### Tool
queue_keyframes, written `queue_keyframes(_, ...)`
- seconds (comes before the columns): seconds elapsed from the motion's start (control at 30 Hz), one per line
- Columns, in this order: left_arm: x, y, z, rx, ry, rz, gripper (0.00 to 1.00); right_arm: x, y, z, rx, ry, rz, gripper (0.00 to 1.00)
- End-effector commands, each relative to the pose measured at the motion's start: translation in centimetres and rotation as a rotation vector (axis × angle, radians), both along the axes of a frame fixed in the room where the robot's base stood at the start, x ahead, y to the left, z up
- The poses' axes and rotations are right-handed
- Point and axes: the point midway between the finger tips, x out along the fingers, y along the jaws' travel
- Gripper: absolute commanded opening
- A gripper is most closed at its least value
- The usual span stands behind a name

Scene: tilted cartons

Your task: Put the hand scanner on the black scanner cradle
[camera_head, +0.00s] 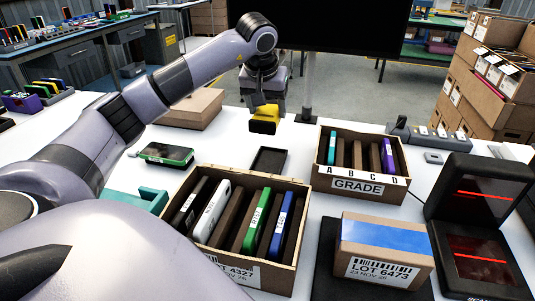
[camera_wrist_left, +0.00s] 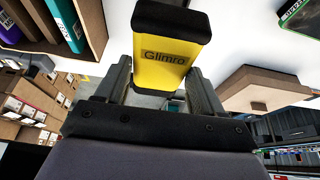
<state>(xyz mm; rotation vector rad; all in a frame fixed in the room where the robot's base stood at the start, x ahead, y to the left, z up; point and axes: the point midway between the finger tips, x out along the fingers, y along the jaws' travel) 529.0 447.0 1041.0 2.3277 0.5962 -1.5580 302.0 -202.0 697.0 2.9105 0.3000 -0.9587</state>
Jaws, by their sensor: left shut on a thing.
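The hand scanner (camera_head: 264,120) is yellow with black parts, and the wrist view shows its yellow body (camera_wrist_left: 165,57) marked "Glimro". My left gripper (camera_head: 264,103) is shut on it, with a finger on either side in the wrist view. The scanner is held above the white table, behind the small black tray-like piece. My right gripper is not in view.
A tilted carton (camera_head: 305,209) with several upright cases is in front; the GRADE carton (camera_head: 358,184) stands right of centre. A LOT 6473 box (camera_head: 384,248) and a black device with red lines (camera_head: 475,225) are at right. A green-edged device (camera_head: 166,154) lies at left.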

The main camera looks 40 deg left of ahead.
Motion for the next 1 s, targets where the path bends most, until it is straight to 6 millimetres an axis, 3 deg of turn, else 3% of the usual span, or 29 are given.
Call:
queue_keyframes(0.1, -0.1, 0.1, -3.4, 0.001, 0.005, 0.001, 0.43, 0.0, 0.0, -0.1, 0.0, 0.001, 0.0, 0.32)
queue_keyframes(0.3, -0.1, 0.0, -7.5, 0.0, 0.001, 0.001, 0.43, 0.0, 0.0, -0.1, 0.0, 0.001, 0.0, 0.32)
queue_keyframes(0.57, 0.0, 0.0, -9.5, -0.001, -0.003, 0.001, 0.43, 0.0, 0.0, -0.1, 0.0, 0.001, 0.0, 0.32)
queue_keyframes(0.8, 0.0, 0.0, -12.9, 0.0, 0.001, 0.0, 0.43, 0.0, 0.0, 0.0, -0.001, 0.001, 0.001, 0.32)
queue_keyframes(1.0, 0.1, 0.0, -13.1, -0.001, -0.004, 0.0, 0.43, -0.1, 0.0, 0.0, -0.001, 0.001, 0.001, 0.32)
